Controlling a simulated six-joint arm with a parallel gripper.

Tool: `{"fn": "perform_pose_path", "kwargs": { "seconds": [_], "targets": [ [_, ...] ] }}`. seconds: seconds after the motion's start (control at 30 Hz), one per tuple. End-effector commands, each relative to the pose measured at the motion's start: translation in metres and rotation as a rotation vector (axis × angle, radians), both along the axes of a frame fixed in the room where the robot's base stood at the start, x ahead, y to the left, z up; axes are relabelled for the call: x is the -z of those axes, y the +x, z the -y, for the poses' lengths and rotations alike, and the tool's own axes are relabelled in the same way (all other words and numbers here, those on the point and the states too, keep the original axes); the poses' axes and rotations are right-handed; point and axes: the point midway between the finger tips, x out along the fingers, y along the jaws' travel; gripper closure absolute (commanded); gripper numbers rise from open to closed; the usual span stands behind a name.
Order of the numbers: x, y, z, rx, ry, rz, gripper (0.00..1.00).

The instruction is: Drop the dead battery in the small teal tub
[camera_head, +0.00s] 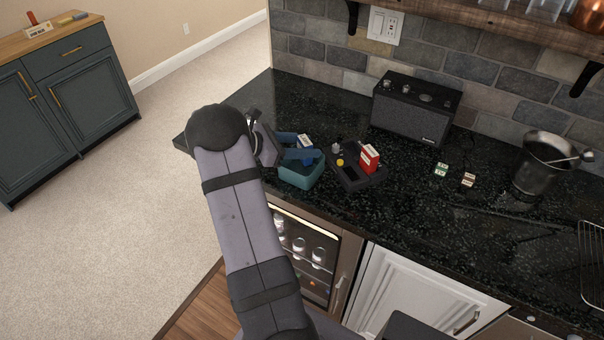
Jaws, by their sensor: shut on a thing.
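My gripper (302,147) has blue fingers and is at the left part of the black counter, above the small teal tub (301,177). It is shut on a small block with a pale face (306,140), probably the dead battery. The fingers hide most of the block. The teal tub stands on the counter below the fingers. Its front wall shows, but the fingers cover much of its opening and I cannot see what is inside.
Right of the tub is a dark device (372,180) with a yellow button and a red-and-white block (369,158). Two small blocks, one green and white (441,169), one brown and white (468,180), lie farther right. A black speaker (414,108) and a metal bucket (543,165) stand behind.

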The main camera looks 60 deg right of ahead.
Motion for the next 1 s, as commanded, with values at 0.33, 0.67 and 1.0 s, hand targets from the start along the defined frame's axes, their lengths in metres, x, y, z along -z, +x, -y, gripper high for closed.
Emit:
{"fn": "perform_pose_path", "kwargs": {
  "seconds": [0.33, 0.67, 1.0],
  "targets": [
    [0.0065, 0.0003, 0.0003, 0.000, -0.002, 0.001, 0.85],
    [0.0068, 0.0002, 0.0003, -0.001, -0.002, 0.000, 0.36],
    [0.0032, 0.0077, -0.0092, -0.002, -0.003, 0.002, 0.36]
  ]
}}
